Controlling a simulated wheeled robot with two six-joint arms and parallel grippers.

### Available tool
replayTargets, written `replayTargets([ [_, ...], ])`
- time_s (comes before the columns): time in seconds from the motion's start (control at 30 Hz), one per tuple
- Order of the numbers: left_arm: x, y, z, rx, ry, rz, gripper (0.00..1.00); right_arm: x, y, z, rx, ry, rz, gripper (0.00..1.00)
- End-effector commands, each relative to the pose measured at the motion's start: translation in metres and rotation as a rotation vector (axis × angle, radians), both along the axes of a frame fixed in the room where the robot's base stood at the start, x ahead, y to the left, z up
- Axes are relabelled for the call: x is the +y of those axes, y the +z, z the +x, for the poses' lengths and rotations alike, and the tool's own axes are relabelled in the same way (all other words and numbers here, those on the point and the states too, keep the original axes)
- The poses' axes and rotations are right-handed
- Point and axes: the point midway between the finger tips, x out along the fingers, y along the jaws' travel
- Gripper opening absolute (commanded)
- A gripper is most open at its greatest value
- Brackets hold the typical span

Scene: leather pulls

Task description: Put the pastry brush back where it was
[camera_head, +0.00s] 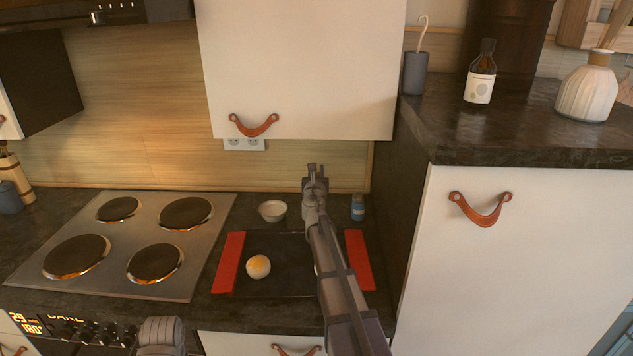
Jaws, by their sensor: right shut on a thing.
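My right gripper (316,180) is above the back of the counter, behind the dark tray (285,285), with its arm reaching across the tray. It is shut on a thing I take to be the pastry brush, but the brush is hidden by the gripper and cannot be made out. A small white bowl (273,211) stands left of the gripper. A small blue-and-brown jar (358,207) stands to its right. The tray has red strips on both sides and holds a round pale bun with an orange-yellow top (258,266). My left gripper's fingers are not in view.
A stove with several hot plates (137,240) lies to the left. A white upper cabinet (300,65) hangs above the back. A raised dark counter (530,130) at right carries a brown bottle (481,75), a grey cup (415,74) and a white vase (587,95).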

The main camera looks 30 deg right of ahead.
Motion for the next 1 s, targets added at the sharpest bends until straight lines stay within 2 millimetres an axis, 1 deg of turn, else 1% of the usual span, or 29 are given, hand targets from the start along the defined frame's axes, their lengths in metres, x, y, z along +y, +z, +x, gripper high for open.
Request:
replayTargets([
  [0.03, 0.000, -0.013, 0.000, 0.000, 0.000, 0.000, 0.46, 0.000, -0.013, 0.000, 0.000, 0.000, 0.000, 0.00],
  [0.1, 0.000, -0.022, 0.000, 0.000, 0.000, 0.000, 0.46, 0.000, -0.022, 0.000, 0.000, 0.000, 0.000, 0.00],
  [0.2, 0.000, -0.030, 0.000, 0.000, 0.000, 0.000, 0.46, -0.002, -0.030, 0.003, 0.000, 0.000, 0.000, 0.00],
  [0.47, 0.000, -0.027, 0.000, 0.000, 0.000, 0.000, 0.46, -0.002, -0.027, 0.003, 0.000, 0.000, 0.000, 0.00],
  [0.63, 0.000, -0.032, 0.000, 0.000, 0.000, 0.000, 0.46, -0.002, -0.032, 0.003, 0.000, 0.000, 0.000, 0.00],
  [0.67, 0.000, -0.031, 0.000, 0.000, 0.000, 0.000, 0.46, -0.002, -0.031, 0.003, 0.000, 0.000, 0.000, 0.30],
  [0.9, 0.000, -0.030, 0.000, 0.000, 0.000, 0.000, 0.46, -0.002, -0.030, 0.003, 0.000, 0.000, 0.000, 0.57],
  [1.0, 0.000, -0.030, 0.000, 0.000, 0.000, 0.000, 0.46, -0.002, -0.030, 0.003, 0.000, 0.000, 0.000, 0.57],
])
